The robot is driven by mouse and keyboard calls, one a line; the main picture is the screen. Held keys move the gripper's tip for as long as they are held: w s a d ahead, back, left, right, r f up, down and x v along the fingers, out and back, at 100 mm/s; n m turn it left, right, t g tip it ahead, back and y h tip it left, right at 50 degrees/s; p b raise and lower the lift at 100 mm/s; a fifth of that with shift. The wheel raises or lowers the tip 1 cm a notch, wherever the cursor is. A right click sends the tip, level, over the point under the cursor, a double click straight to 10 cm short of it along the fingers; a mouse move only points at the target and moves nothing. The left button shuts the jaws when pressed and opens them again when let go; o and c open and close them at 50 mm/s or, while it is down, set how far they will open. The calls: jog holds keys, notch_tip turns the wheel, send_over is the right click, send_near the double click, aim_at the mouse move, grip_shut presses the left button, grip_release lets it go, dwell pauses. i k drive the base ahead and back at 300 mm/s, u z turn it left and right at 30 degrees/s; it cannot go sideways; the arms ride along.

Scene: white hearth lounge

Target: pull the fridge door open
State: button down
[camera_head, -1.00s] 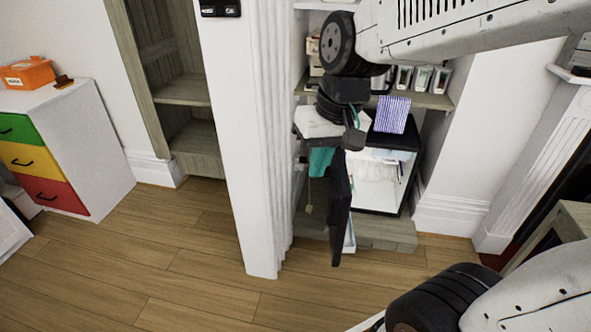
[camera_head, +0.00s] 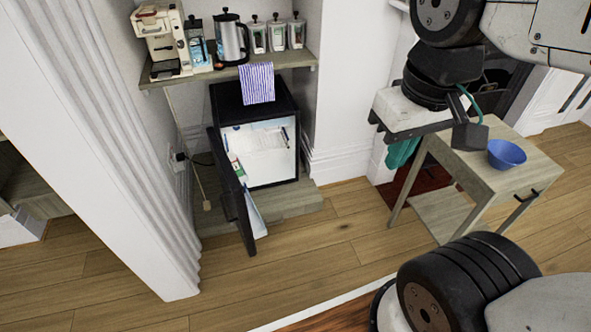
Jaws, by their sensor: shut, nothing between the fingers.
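The small black fridge (camera_head: 258,101) stands on a low wooden platform under a shelf. Its door (camera_head: 235,196) is swung wide open toward the front left, and the white, lit inside shows. My gripper (camera_head: 467,134) is at the upper right, well to the right of the fridge and apart from its door. The fingers are seen end-on and small, and nothing shows held in them.
A wooden side table (camera_head: 483,172) with a blue bowl (camera_head: 506,154) stands at the right, behind my gripper. A white fluted column (camera_head: 105,150) rises at the left. A shelf (camera_head: 205,68) holds a coffee machine, kettle and canisters. A striped cloth (camera_head: 257,83) hangs over the fridge. Floor in front is clear.

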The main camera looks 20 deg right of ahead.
aim_at(250, 227)
jog(key=z, duration=0.15)
jog(key=i, duration=0.85)
jog(key=u, duration=1.15)
